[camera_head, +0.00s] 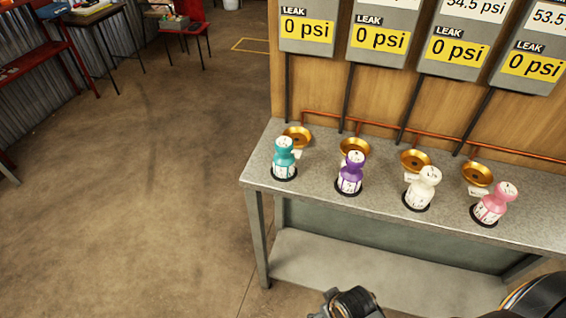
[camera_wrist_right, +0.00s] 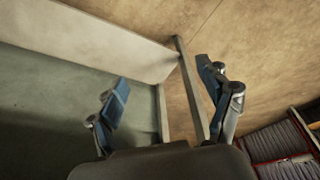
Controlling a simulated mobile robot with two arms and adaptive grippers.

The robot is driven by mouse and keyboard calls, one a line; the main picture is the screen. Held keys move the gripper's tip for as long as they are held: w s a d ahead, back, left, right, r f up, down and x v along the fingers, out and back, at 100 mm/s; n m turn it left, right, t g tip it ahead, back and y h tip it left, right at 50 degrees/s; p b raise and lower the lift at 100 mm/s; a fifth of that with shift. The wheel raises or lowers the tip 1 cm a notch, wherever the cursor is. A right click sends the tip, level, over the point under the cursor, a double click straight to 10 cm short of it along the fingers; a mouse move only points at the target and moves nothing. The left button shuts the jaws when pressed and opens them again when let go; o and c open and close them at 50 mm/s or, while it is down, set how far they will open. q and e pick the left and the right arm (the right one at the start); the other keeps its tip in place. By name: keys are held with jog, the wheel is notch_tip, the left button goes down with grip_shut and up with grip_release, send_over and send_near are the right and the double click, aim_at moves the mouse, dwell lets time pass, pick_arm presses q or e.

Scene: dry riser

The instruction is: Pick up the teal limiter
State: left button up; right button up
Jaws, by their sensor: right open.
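The teal limiter (camera_head: 284,158) stands upright on a dark round base at the left end of the metal bench (camera_head: 262,150), in the head view. A brass dish (camera_head: 297,137) sits just behind it. My right gripper (camera_wrist_right: 163,88) shows in the right wrist view with its two blue-padded fingers spread wide and nothing between them. It faces the bench's lower shelf, a leg and the floor, and no limiter shows there. My left gripper is in neither view.
Purple (camera_head: 351,172), white (camera_head: 422,188) and pink (camera_head: 493,203) limiters stand in a row to the right, with brass dishes behind them. Gauge panels (camera_head: 306,30) and a copper pipe (camera_head: 400,131) are on the wooden backboard. The floor (camera_head: 150,180) left of the bench is clear.

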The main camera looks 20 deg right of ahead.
jog(key=w+a+r+t+y, duration=0.15)
jog(key=w+r, duration=0.25)
jog(key=r, duration=0.6)
jog(key=t+y, duration=0.2)
jog(key=t, duration=1.1)
send_near(290, 168)
jog(key=shift+s+d+b, duration=0.1)
jog(key=shift+s+b, duration=0.2)
jog(key=shift+s, duration=0.15)
jog(key=shift+w+d+r+h, duration=0.15)
jog(key=shift+w+h, duration=0.1)
jog(key=w, duration=0.3)
jog(key=w+a+p, duration=0.1)
jog(key=w, duration=0.3)
jog(key=shift+w+a, duration=0.1)
jog(key=shift+a, duration=0.15)
jog(key=w, duration=0.1)
jog(key=w+a, duration=0.1)
jog(key=w, duration=0.1)
jog(key=w+p, duration=0.1)
jog(key=w, duration=0.1)
jog(key=shift+a, duration=0.4)
jog(key=shift+w, duration=0.4)
